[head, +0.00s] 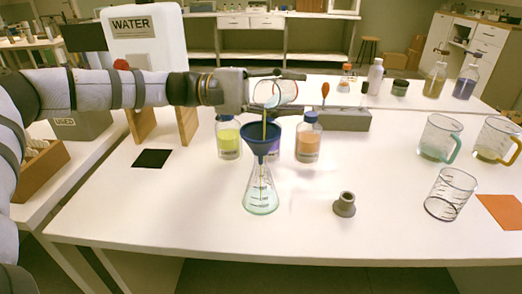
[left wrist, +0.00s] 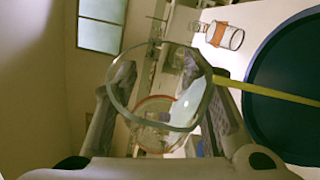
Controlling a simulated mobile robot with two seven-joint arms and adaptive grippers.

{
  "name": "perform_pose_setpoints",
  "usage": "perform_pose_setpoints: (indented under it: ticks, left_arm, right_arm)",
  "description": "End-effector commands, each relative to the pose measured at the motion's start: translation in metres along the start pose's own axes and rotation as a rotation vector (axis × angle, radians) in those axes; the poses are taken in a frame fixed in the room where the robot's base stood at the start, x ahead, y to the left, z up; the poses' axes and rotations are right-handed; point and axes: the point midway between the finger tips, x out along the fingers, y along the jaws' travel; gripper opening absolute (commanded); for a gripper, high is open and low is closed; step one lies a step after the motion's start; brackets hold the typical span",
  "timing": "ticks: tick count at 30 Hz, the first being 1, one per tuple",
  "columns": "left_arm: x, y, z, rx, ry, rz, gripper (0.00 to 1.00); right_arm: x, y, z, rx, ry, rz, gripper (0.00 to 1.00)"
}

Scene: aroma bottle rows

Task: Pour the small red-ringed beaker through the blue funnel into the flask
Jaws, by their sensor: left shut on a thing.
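My left gripper (head: 284,92) is shut on a small clear beaker (head: 272,96), held tilted above the blue funnel (head: 261,136). In the left wrist view the beaker (left wrist: 157,92) shows a red ring and pale liquid inside. A thin yellow stream (head: 264,124) runs from the beaker's lip down into the funnel; it also shows in the left wrist view (left wrist: 265,90). The funnel sits upright in the mouth of a conical flask (head: 262,196), which holds some pale green liquid at the bottom. My right gripper is not in view.
Blue-capped bottles, one yellow (head: 228,140) and one orange (head: 308,142), stand just behind the funnel. A grey stopper-like piece (head: 344,205), a graduated beaker (head: 450,196) and two handled jugs (head: 438,138) stand to the right. The front left of the table is clear around a black square (head: 152,158).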

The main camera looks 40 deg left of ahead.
Motion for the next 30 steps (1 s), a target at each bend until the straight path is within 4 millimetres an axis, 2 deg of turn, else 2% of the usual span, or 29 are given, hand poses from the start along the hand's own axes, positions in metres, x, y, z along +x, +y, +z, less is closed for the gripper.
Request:
perform_pose_setpoints:
  ticks: [30]
  left_arm:
    - [-0.0011,-0.0017,0.0026,0.042,-0.006,0.017,0.07]
  right_arm:
    - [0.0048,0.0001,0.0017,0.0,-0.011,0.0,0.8]
